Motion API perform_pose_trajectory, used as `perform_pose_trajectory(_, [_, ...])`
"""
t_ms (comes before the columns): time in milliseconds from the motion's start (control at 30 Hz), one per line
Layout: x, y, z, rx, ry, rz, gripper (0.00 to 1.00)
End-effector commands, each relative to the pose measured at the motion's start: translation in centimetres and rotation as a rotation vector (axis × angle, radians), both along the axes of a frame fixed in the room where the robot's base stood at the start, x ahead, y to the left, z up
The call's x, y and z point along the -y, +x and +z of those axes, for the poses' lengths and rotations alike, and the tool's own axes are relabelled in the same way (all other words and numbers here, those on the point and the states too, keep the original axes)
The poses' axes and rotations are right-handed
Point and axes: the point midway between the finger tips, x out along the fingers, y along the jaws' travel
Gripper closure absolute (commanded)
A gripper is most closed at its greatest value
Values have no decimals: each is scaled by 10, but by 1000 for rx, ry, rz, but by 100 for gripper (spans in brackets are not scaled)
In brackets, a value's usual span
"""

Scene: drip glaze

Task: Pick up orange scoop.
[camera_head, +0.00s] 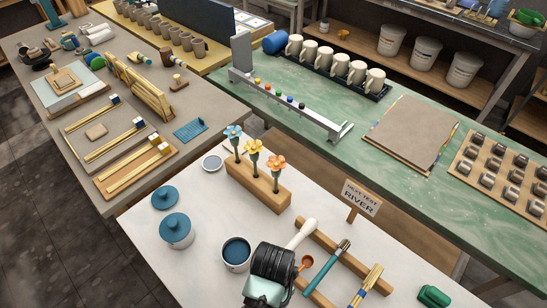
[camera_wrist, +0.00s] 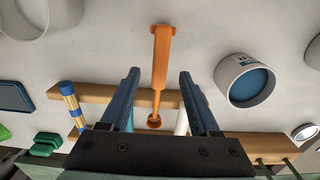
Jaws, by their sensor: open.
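The orange scoop (camera_wrist: 160,62) lies across a wooden rail in the wrist view, its broad handle end at the top and its small round bowl lower down. In the head view its bowl (camera_head: 305,262) shows just right of my gripper, and most of the handle is hidden beneath the hand. My gripper (camera_wrist: 158,75) is open, with its two dark fingers on either side of the scoop's line in the wrist view. Clear gaps show on both sides, and no contact is visible. In the head view the black and teal hand (camera_head: 271,265) hides the fingers.
A white-handled tool (camera_head: 301,234), a teal brush (camera_head: 327,267) and a yellow brush (camera_head: 367,286) lie on the rack beside the scoop. A cup of blue glaze (camera_head: 236,252) stands close left. A flower block (camera_head: 258,184) and a sign (camera_head: 360,197) stand behind.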

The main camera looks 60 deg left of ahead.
Motion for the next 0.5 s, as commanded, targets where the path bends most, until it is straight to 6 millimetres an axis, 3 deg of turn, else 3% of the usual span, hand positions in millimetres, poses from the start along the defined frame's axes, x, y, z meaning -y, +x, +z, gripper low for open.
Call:
perform_pose_trajectory(300, [0,0,-38,-2,-1,0,38])
perform_pose_trajectory(500, [0,0,-45,0,0,0,38])
